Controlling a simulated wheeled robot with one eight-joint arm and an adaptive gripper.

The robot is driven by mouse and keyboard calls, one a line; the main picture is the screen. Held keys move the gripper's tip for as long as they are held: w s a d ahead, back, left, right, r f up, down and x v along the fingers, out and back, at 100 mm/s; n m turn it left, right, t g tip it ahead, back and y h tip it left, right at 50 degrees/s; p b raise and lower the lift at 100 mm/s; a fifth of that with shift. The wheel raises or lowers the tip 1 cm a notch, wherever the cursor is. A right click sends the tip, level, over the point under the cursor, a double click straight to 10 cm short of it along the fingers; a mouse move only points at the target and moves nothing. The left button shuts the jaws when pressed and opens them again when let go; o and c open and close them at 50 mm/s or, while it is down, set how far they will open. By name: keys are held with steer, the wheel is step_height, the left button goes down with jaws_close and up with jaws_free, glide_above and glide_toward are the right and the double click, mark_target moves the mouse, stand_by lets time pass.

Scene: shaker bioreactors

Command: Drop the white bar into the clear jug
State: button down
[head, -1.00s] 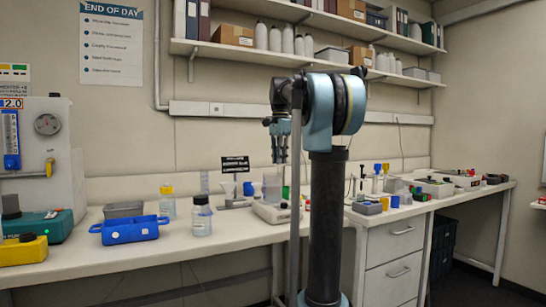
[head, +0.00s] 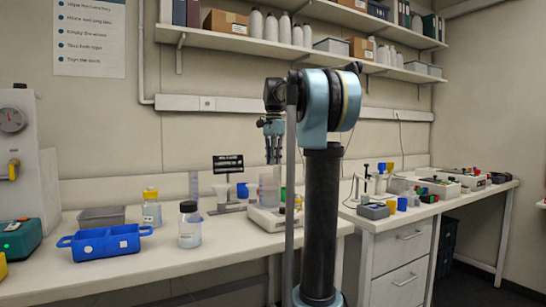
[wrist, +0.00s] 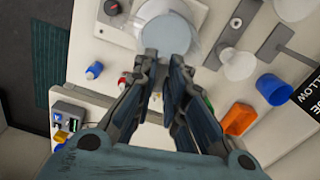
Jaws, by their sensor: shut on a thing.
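The clear jug (head: 269,191) stands upright on the white flat device (head: 268,217) on the bench. From above, it shows as a round pale shape beyond my fingertips in the wrist view (wrist: 165,33). My gripper (head: 273,161) points down just above the jug in the head view. In the wrist view my gripper (wrist: 163,62) has its fingertips close together, overlapping the jug's near rim. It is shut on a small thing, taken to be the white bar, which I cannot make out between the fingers.
A blue tray (head: 105,242), a black-capped bottle (head: 190,226) and a yellow-capped bottle (head: 151,210) stand left of the jug. A funnel stand (head: 226,198) is just behind it. An orange block (wrist: 239,119) and a blue cup (wrist: 273,89) lie right in the wrist view.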

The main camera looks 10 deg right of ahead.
steer(key=shift+a+f, duration=0.1)
steer(key=shift+f, duration=1.85)
steer(key=c, duration=1.6)
jaws_free()
steer(key=shift+o, duration=0.2)
steer(key=shift+r, duration=0.1)
step_height(320, 180, up, 12)
steer(key=shift+f, duration=0.1)
